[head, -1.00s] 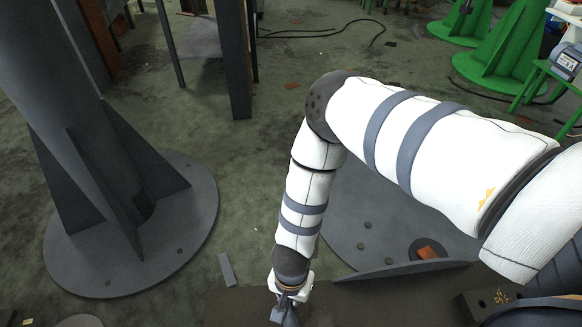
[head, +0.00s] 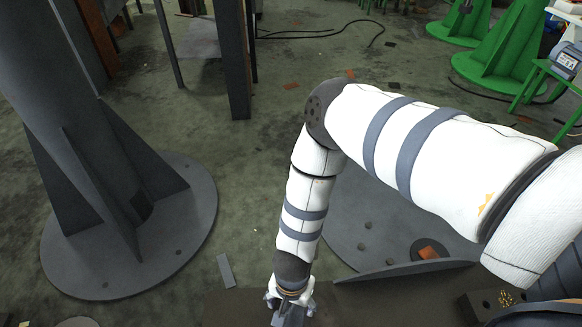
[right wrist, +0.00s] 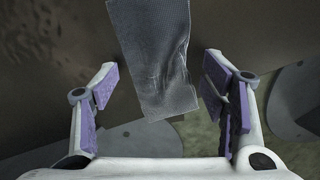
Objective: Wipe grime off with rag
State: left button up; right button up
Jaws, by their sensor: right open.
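A grey, ribbed rag (right wrist: 155,50) hangs or lies between the spread fingers of my right gripper (right wrist: 160,66) in the right wrist view. The fingers, with purple pads, stand apart on both sides of it and do not appear to touch it. In the head view my right gripper (head: 290,304) is at the bottom edge over a dark brown surface (head: 235,308), with a grey piece, likely the rag (head: 288,318), at its tip. Dark mottled marks, possibly grime (right wrist: 35,30), show on the brown surface in the right wrist view. My left gripper is not in view.
A grey column on a round base (head: 130,240) stands at the left. A large grey round plate (head: 350,215) lies beneath my right arm. A small box of brass-coloured bits (head: 497,300) is at the lower right. Green stands (head: 500,55) are at the back right.

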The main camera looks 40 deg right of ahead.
jog(key=shift+f+b, duration=0.3)
jog(key=shift+f, duration=0.25)
jog(key=c, duration=0.8)
